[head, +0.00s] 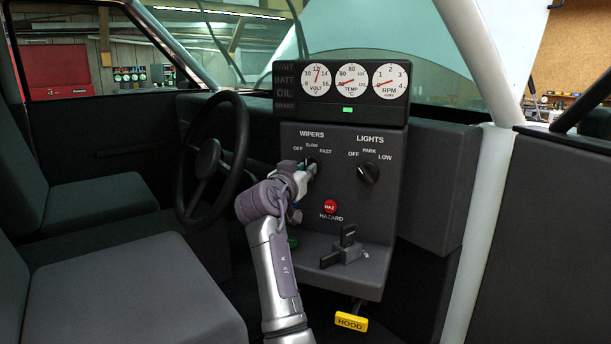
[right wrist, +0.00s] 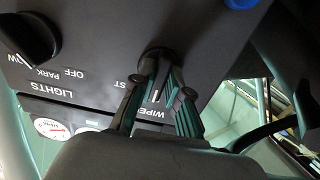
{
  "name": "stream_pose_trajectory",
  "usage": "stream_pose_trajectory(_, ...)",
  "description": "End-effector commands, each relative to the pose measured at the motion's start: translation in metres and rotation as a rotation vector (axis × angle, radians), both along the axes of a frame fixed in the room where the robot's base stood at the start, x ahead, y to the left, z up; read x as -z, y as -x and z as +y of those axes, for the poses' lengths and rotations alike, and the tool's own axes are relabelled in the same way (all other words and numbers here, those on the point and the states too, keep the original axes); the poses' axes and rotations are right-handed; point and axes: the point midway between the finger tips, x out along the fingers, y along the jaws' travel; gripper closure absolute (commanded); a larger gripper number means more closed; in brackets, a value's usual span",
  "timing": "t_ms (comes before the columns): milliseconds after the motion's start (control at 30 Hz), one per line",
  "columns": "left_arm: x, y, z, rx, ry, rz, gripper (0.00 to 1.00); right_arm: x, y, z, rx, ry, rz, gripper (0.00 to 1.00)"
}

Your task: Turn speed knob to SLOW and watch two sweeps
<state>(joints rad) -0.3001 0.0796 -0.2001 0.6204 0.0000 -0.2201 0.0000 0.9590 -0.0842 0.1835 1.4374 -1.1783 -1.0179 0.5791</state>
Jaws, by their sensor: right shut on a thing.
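The wipers speed knob (head: 313,163) sits on the dark dash panel under the WIPERS label, with OFF, SLOW and FAST printed around it. My right gripper (head: 306,172) is at the panel and shut on this knob. In the right wrist view, which is upside down, the two fingers (right wrist: 160,88) close on the knob (right wrist: 154,54) from both sides. The fingers hide most of the knob, so I cannot tell which mark it points to. Two thin dark wiper-like arms (head: 221,42) cross the windshield. My left gripper is not in view.
The lights knob (head: 368,173) is right of the wipers knob, with the red hazard button (head: 330,207) below. A shift lever (head: 346,245) and yellow HOOD handle (head: 351,321) are lower. The steering wheel (head: 240,140) stands close left of my right arm. Gauges (head: 353,80) sit above.

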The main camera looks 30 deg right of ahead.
Motion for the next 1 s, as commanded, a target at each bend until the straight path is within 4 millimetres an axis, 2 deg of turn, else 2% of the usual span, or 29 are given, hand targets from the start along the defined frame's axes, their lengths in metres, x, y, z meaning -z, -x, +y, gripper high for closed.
stream_pose_trajectory(267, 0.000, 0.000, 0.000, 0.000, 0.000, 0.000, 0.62, 0.001, 0.000, 0.000, 0.000, -0.002, 0.002, 1.00)
stream_pose_trajectory(300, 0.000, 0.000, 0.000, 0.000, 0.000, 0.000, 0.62, 0.001, 0.000, 0.000, 0.000, -0.002, 0.002, 0.81)
stream_pose_trajectory(433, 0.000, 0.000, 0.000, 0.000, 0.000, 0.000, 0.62, 0.001, 0.000, 0.000, 0.000, -0.001, 0.002, 0.60)
stream_pose_trajectory(767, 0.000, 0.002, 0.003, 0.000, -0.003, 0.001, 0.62, 0.000, 0.001, 0.002, -0.001, 0.000, 0.001, 0.60)
stream_pose_trajectory(867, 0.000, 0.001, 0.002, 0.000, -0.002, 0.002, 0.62, 0.000, 0.006, 0.010, -0.002, 0.000, 0.000, 0.60)
stream_pose_trajectory(1000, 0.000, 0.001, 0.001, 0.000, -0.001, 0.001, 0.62, 0.001, 0.020, 0.033, -0.004, -0.002, -0.001, 0.60)
